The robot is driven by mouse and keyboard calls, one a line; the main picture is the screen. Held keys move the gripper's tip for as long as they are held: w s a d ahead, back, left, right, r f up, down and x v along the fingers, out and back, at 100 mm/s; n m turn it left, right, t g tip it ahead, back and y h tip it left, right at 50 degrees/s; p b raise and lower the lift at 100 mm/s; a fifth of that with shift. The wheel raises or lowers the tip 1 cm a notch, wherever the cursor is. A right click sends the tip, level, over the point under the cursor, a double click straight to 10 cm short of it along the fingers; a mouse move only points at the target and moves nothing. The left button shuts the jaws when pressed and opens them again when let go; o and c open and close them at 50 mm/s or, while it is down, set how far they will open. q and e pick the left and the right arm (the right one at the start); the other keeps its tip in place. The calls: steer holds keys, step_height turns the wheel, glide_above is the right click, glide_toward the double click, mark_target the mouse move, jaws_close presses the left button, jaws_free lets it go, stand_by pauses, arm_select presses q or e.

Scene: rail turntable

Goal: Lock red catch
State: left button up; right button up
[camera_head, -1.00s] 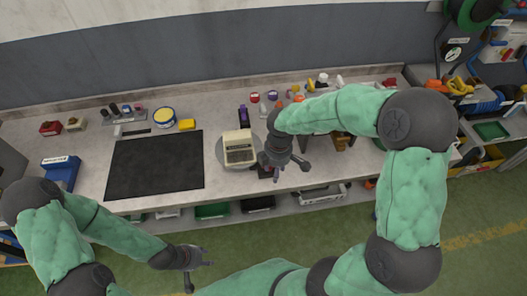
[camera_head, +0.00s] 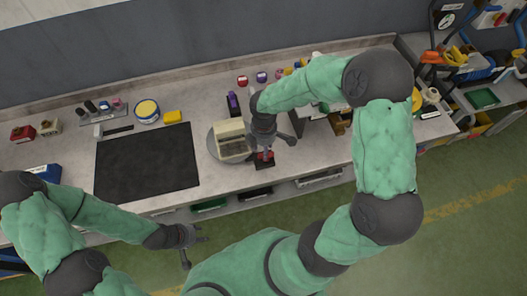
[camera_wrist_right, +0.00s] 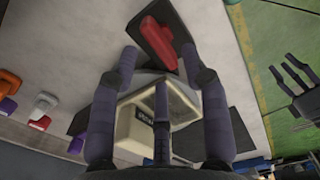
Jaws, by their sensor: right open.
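The red catch (camera_head: 265,155) sits on a small dark base (camera_head: 263,164) near the bench's front edge. It also shows in the right wrist view (camera_wrist_right: 158,42), ahead of the fingertips. My right gripper (camera_head: 277,147) is open above and beside the catch, partly covering it in the head view. Its spread fingers also show in the right wrist view (camera_wrist_right: 160,60), with nothing held; contact with the catch cannot be told. Left of it, a cream box (camera_head: 232,138) stands on the round grey turntable (camera_head: 213,148). My left gripper (camera_head: 194,248) is open and empty, in front of the bench.
A black mat (camera_head: 147,163) lies left of the turntable. A purple item (camera_head: 233,103) stands behind the box. Bins line a shelf below the bench.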

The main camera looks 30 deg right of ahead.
steer(key=shift+f, duration=1.45)
steer(key=shift+s, duration=0.1)
jaws_close()
